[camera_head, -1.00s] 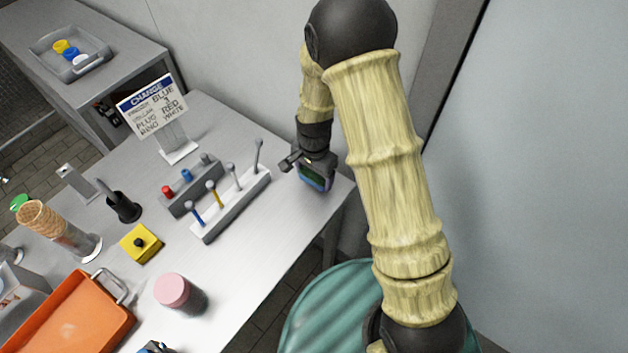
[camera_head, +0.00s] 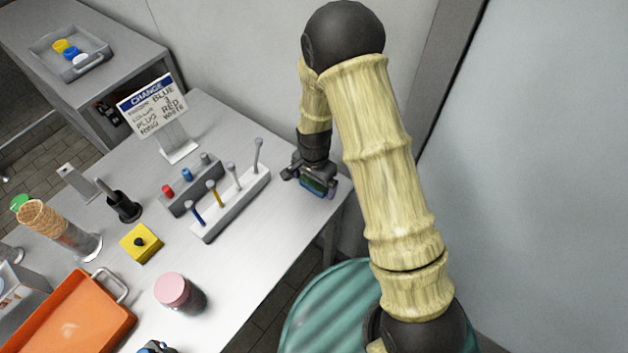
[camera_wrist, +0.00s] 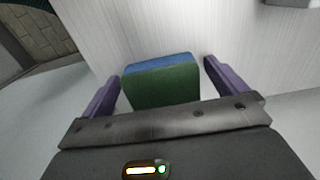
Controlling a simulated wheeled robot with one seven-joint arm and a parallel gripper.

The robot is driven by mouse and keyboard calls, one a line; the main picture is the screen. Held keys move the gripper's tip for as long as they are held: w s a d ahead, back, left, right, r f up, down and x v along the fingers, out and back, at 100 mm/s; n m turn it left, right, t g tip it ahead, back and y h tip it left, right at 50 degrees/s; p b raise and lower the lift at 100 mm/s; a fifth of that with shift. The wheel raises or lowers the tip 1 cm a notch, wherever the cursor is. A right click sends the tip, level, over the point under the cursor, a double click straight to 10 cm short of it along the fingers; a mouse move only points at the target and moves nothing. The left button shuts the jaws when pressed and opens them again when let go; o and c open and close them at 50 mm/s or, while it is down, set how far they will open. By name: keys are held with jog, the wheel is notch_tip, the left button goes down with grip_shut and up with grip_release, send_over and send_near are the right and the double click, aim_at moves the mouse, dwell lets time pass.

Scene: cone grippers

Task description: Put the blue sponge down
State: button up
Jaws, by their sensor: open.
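The blue sponge (camera_wrist: 160,62) has a blue face and a green face. In the wrist view it sits between the two purple fingers of my gripper (camera_wrist: 161,70), with a gap on each side. In the head view, the sponge (camera_head: 318,186) is at the table's far right corner, partly covered by my gripper (camera_head: 309,180). It appears to rest on the tabletop. My gripper is open around it.
A white-and-grey rack (camera_head: 232,205) with several upright rods stands left of my gripper. A change sign (camera_head: 153,105) stands behind. The table (camera_head: 262,262) ends just right of the sponge; a green ribbed bin (camera_head: 335,310) is below that edge.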

notch_tip(320, 180, up, 12)
jog(key=shift+r+b, duration=0.15)
jog(key=shift+b, duration=0.2)
dwell(0.9)
jog(key=s+d+r+n+t, duration=0.1)
jog(key=s+d+r+n, duration=0.2)
jog(key=d, duration=0.4)
jog(key=s+d+r+n+t, duration=0.1)
jog(key=s+d+r+n, duration=0.3)
jog(key=s+d, duration=0.3)
jog(key=shift+s+r+n+t, duration=0.3)
jog(key=shift+s+r, duration=0.05)
jog(key=shift+s, duration=0.45)
jog(key=shift+d, duration=0.1)
jog(key=p+v, duration=0.2)
jog(key=shift+w+r+p, duration=0.2)
jog(key=shift+r+p, duration=0.2)
jog(key=shift+r, duration=0.05)
